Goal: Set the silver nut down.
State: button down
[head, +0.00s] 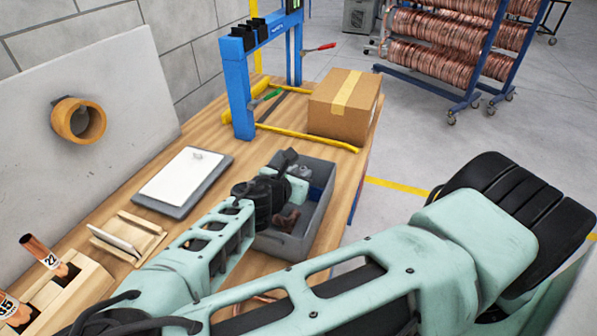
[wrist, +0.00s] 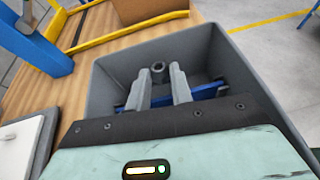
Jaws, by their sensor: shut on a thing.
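My gripper (wrist: 159,78) is over the inside of a grey bin (wrist: 232,52) in the wrist view. Its two grey fingers are closed on the silver nut (wrist: 158,68), a small dark-grey ring held at the fingertips. In the head view my gripper (head: 293,164) is at the far part of the bin (head: 326,178), low over its opening. The nut cannot be made out there. Whether the nut touches the bin's floor cannot be told.
A blue item (wrist: 205,92) lies in the bin behind the fingers, and brown pieces (head: 288,220) lie nearer. A cardboard box (head: 343,105) and blue frame (head: 238,90) stand beyond. A white tablet-like panel (head: 184,174) lies left.

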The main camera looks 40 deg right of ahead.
jog(key=shift+f, duration=0.25)
jog(key=c, duration=1.2)
grip_release()
jog(key=shift+c, duration=0.2)
jog(key=shift+s+a+r+p, duration=0.1)
jog(key=shift+a+r+p, duration=0.2)
jog(key=shift+r, duration=0.25)
jog(key=shift+s+a+r+p, duration=0.1)
jog(key=shift+a+r+p, duration=0.05)
jog(key=shift+r+p, duration=0.3)
jog(key=p+v, duration=0.5)
jog(key=v, duration=0.6)
jog(key=shift+p, duration=0.4)
jog(key=shift+f, duration=0.1)
